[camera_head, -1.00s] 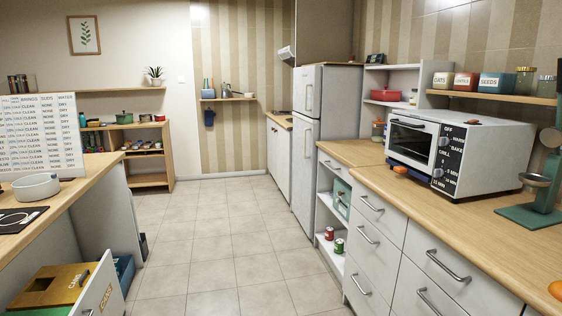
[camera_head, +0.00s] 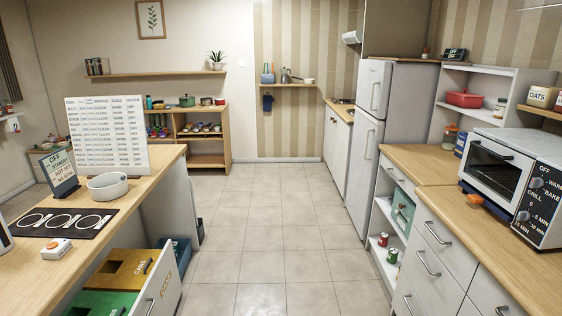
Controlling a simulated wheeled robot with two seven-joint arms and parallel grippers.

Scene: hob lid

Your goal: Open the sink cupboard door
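No sink shows in view, and I cannot tell which door is the sink cupboard door. A white cupboard front (camera_head: 337,142) stands beyond the fridge under a wooden counter, and its doors look shut. Neither of my grippers is in view.
A tiled floor (camera_head: 262,240) runs clear down the middle. On the left, an open drawer (camera_head: 165,285) with yellow and green bins juts from the counter (camera_head: 150,187). On the right stand the fridge (camera_head: 369,140), shut drawers (camera_head: 430,268) and an oven (camera_head: 500,168).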

